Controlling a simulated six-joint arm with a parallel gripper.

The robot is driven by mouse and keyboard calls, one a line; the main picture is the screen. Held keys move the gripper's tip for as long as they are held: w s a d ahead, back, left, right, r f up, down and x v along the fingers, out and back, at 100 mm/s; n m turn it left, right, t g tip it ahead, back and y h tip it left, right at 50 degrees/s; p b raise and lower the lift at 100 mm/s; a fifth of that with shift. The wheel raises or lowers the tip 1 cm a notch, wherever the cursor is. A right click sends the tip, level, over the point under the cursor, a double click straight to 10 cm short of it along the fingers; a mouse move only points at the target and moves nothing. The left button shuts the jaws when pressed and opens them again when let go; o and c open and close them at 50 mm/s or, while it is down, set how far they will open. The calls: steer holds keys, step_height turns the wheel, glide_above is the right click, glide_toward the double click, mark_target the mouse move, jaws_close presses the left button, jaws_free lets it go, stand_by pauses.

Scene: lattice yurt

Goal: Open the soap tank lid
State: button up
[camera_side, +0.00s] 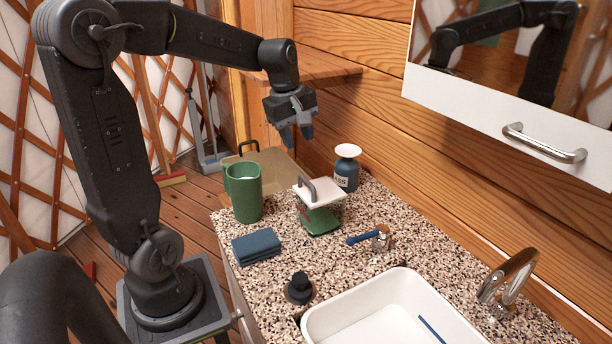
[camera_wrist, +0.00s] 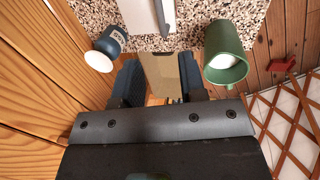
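The soap tank (camera_side: 319,220) is a green box on the speckled counter. Its white lid (camera_side: 322,193) lies over the top and looks closed, with a grey upright handle (camera_side: 306,188) at its left edge. In the wrist view the white lid (camera_wrist: 138,14) and the grey handle (camera_wrist: 168,16) show at the top edge, cut off by the frame. My gripper (camera_side: 297,137) hangs above and behind the tank, pointing down, clear of the lid. In the wrist view its two fingers (camera_wrist: 160,72) are apart with nothing held between them.
A green mug (camera_side: 246,197) stands left of the tank, and a blue bottle with a white top (camera_side: 346,172) stands behind it. A folded blue cloth (camera_side: 256,247), a blue-handled brush (camera_side: 366,237), a black knob (camera_side: 299,288) and a white sink (camera_side: 385,312) are nearer. A cabinet (camera_side: 480,100) overhangs right.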

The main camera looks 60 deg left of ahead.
mark_target(307, 181)
steer(key=f, duration=0.3)
steer(key=w+f, duration=0.1)
steer(key=f, duration=0.3)
steer(key=w+f, duration=0.1)
steer(key=f, duration=0.3)
steer(key=shift+w, duration=0.1)
jaws_close()
